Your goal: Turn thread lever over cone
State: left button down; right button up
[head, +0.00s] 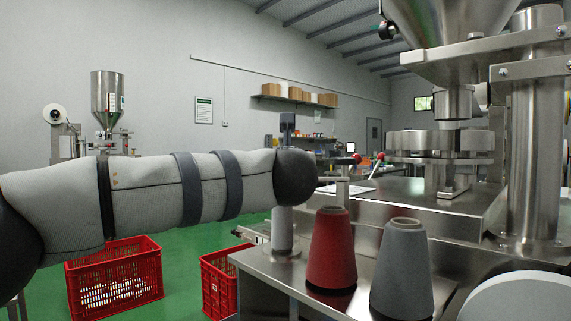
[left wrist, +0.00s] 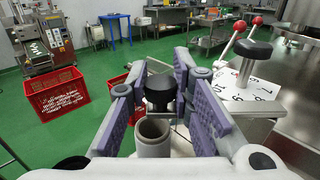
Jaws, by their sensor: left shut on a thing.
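In the left wrist view my left gripper (left wrist: 165,75) has its purple pads on either side of a black knob (left wrist: 160,88), which I take to be the thread lever's. A grey hollow tube end (left wrist: 153,132) shows nearer the camera between the fingers. In the head view my left arm hides the gripper and most of the lever. A dark upright piece (head: 288,122) shows above the arm, and a metal post (head: 283,232) stands on the bench below it. A red thread cone (head: 333,250) and a grey thread cone (head: 403,270) stand upright right of the post.
The steel machine (head: 430,205) rises behind and right of the cones. Levers with red balls (head: 357,159) stick up behind my wrist. A white numbered plate (left wrist: 242,92) lies right of my gripper. Red crates (head: 113,280) stand on the green floor at left.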

pick_arm(q)
jog(key=c, duration=1.4)
grip_release()
jog(key=shift+f, duration=0.15)
jog(key=s, duration=1.2)
jog(key=shift+a, duration=0.1)
